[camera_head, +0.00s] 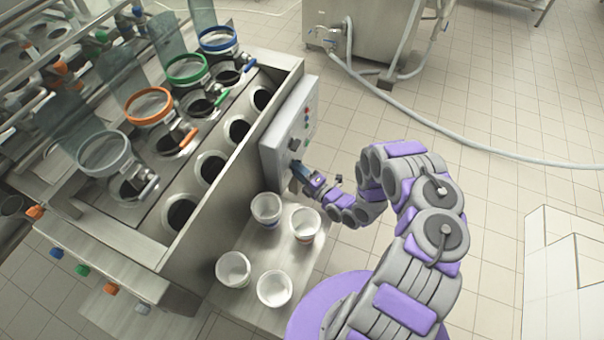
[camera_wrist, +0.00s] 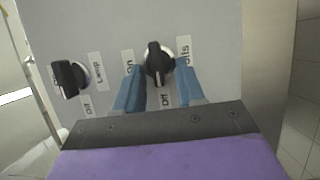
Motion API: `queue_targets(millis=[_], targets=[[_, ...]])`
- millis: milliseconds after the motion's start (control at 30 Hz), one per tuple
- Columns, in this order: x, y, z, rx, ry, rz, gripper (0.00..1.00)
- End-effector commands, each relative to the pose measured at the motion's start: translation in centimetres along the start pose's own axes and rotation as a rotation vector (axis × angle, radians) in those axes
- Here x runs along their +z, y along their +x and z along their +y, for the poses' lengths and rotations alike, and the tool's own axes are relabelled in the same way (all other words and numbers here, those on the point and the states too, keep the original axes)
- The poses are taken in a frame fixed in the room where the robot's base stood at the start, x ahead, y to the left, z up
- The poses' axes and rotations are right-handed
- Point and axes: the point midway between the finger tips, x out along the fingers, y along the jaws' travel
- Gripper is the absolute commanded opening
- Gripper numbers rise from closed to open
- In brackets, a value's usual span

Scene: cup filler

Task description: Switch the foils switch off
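The foils switch (camera_wrist: 158,62) is a black rotary knob with a silver base on the grey control box (camera_head: 282,130). In the wrist view its handle stands near upright. An "On" label is to its left, an "Off" label below, and a partly hidden name label ending in "oils" to its right. My gripper (camera_wrist: 160,70) is open, with one blue finger on each side of the knob's lower part. I cannot tell whether the fingers touch it. In the head view my gripper (camera_head: 298,175) is at the box's lower end, and the knob there is hidden or too small to tell.
A similar black lamp knob (camera_wrist: 70,78) sits left of the foils switch. Below the box, several white cups, one here (camera_head: 273,288), stand on a metal shelf (camera_head: 250,318). The filler machine (camera_head: 228,205) is at left. A hose (camera_head: 450,133) crosses the floor.

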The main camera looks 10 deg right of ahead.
Motion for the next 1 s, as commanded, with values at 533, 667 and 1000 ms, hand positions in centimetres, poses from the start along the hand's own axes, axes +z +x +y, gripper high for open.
queue_targets(millis=[533, 667, 1000], targets=[[0.2, -7.1, -0.1, -0.003, 0.001, -0.005, 0.38], [0.1, -9.0, -0.1, -0.002, 0.002, -0.004, 0.38], [0.1, -13.4, -0.1, -0.001, 0.0, -0.004, 0.38]])
